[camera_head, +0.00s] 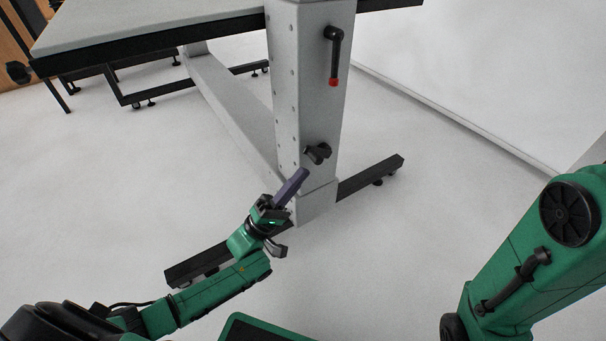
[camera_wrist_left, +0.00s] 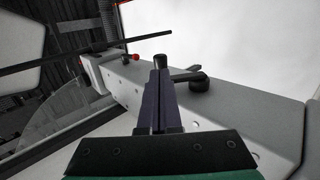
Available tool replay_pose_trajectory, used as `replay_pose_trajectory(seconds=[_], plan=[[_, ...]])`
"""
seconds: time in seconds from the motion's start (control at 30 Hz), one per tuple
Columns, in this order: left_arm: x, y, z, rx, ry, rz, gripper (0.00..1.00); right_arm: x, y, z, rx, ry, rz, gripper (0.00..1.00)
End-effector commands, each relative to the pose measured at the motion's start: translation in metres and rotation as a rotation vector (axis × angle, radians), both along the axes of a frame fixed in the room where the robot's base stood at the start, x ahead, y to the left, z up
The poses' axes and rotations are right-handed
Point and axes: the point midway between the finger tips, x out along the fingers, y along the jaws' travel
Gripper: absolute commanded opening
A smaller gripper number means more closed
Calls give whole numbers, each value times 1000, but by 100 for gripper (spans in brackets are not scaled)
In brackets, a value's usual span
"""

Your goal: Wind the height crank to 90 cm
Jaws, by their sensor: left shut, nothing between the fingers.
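Two cranks sit on the grey table leg. The upper crank (camera_head: 335,55) has a black arm hanging down with a red end; its red end shows in the left wrist view (camera_wrist_left: 134,57). The lower crank (camera_head: 318,152) is all black; its round hub (camera_wrist_left: 200,83) shows right of the fingers in the left wrist view. My left gripper (camera_head: 303,173) is shut and empty, its purple fingers (camera_wrist_left: 159,75) pointing up toward the lower crank. In the wrist view the black crank handle (camera_wrist_left: 160,61) appears just beyond the fingertips. I cannot tell whether they touch. No height reading is visible.
The grey table leg (camera_head: 308,100) stands on a black foot bar (camera_head: 370,177). The grey tabletop (camera_head: 130,25) with its black frame is above left. My right arm fills the right side. The pale floor (camera_head: 460,170) right of the leg is clear.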

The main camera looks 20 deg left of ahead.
Motion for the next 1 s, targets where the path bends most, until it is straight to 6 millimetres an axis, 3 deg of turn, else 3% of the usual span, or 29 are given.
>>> replay_pose_trajectory(seconds=[0.2,0.5,1.0], plan=[[10,-10,13,0,0,0,0,0,0,-7,0,2,0,0],[10,-10,14,1,2,1,0,0,0,-6,-1,1,-1,0],[11,-10,21,36,42,0,0,-1,0,15,0,-5,1,0]])
